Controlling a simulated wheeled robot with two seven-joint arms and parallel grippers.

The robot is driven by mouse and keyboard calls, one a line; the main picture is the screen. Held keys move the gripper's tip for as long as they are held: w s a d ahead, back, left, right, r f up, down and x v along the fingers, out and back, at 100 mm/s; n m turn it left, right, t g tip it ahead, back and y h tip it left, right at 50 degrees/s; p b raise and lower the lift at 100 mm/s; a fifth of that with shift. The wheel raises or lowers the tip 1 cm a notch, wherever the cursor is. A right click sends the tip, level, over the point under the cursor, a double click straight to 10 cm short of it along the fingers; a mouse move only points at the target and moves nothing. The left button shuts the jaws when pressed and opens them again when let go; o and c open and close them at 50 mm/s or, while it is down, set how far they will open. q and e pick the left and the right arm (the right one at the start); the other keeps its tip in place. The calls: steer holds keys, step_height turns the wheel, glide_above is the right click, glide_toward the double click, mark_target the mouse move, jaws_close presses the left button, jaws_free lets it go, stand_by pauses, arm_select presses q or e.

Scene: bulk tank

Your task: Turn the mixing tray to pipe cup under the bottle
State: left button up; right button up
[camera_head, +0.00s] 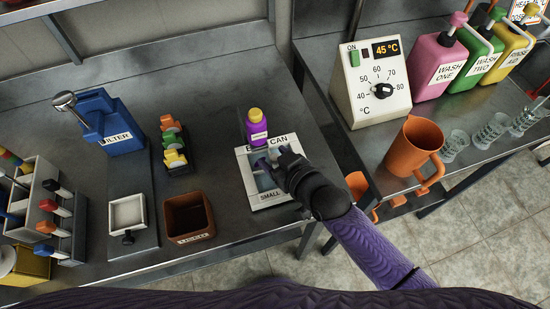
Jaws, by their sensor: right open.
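The mixing tray appears to be the pale square plate (245,184) near the bench's front edge. Its far edge carries lettering ending in "CAN", partly hidden, and its near edge reads "SMALL". A purple bottle (256,128) with a yellow cap is at the plate's far edge. My right gripper (262,163) is open over the plate's middle, and its fingers and wrist hide part of the plate. I cannot tell whether the fingers touch it. I cannot make out a marking for a pipe cup. My left gripper is not in view.
A brown box (188,218), a white tray (128,214) and a blue filter unit (107,122) stand left of the plate. A rack of coloured pieces (174,145) is behind the box. Right are a temperature dial box (369,80) and an orange mug (413,147).

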steer(key=shift+w+a+f, duration=0.1)
steer(key=shift+w, duration=0.05)
jaws_close()
stand_by(0.9)
stand_by(0.5)
